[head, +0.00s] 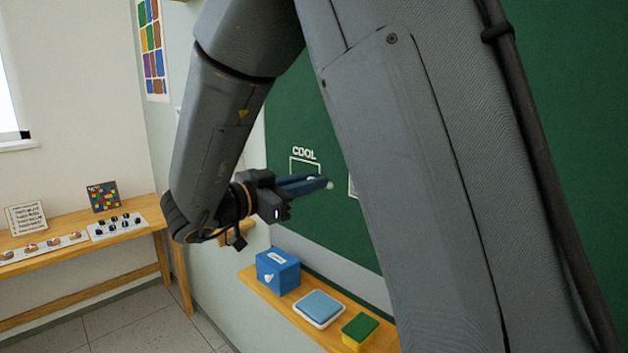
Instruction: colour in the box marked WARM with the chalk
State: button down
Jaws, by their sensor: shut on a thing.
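My gripper (318,183) reaches to the right in front of the green chalkboard (320,220), with its jaws shut. A small whitish tip, which looks like the chalk (330,185), shows at the ends of the fingers; the rest of it is hidden. I cannot tell whether it touches the board. A box outline marked COOL (304,153) is on the board just above and behind the fingers. The white left edge of another outline (352,185) shows right of the chalk. My arm hides the rest of it, and no WARM label is visible.
A wooden ledge (268,292) below the board holds a blue box (278,270), a blue pad in a white tray (319,308) and a green-and-yellow block (359,331). A wooden table (85,252) with small items stands at left. Bare floor lies between.

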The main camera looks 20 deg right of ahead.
dwell(0.4)
jog(key=f+b, duration=0.1)
jog(key=b, duration=0.3)
jog(key=a+f+b, duration=0.1)
jog(key=f+b, duration=0.1)
jog(key=b, duration=0.3)
jog(key=shift+s, duration=0.1)
jog(key=shift+d, duration=0.1)
jog(key=shift+b+x, duration=1.35)
jog(key=shift+x, duration=1.4)
jog(key=shift+w+d+r, duration=0.1)
jog(key=shift+w+d, duration=0.2)
jog(key=shift+d, duration=0.05)
jog(key=shift+w+d, duration=0.25)
jog(key=shift+d, duration=0.3)
jog(key=shift+s, duration=0.15)
jog(key=shift+s+d+p, duration=0.3)
jog(key=shift+s+p, duration=0.2)
jog(key=shift+s, duration=0.2)
